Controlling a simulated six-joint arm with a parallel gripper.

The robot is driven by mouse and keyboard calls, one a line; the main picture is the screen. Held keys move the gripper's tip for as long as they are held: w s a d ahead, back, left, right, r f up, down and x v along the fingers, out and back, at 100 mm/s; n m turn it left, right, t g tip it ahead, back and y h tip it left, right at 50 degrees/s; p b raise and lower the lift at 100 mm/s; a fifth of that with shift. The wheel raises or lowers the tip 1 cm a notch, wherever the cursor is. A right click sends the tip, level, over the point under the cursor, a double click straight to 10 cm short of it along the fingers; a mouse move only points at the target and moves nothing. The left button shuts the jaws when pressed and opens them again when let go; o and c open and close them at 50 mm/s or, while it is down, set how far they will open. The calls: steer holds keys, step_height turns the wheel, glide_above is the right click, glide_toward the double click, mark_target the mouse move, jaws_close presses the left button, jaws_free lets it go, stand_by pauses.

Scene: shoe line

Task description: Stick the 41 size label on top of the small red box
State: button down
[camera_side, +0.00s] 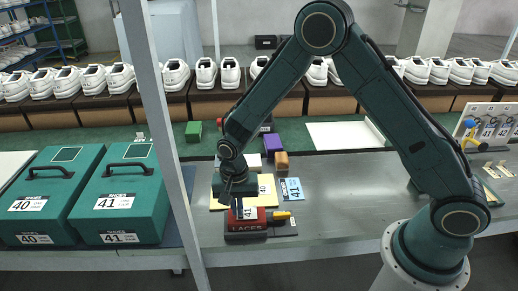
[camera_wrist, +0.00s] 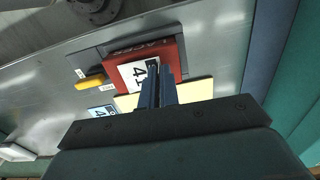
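The small red box (camera_side: 262,224), marked LACES, sits on a dark base at the bench's front edge. It also shows in the wrist view (camera_wrist: 172,50). My gripper (camera_side: 239,208) points down over the box's top. In the wrist view its fingers (camera_wrist: 160,72) are close together at the right edge of a white 41 label (camera_wrist: 138,72). The label appears pinched at that edge and lies over the red top. I cannot tell whether it touches the box all over. The label shows in the side view (camera_side: 249,213) beside the fingertips.
A yellow sheet (camera_side: 217,204) lies behind the box, and a pale blue 41 card (camera_side: 291,190) is to its right. Two green boxes (camera_side: 130,185) (camera_side: 45,190) stand left beyond a post (camera_side: 160,120).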

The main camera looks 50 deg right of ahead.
steer(key=shift+f, duration=0.45)
stand_by(1.1)
steer(key=c, duration=1.6)
jaws_free()
steer(key=shift+r, duration=0.1)
steer(key=shift+r, duration=6.85)
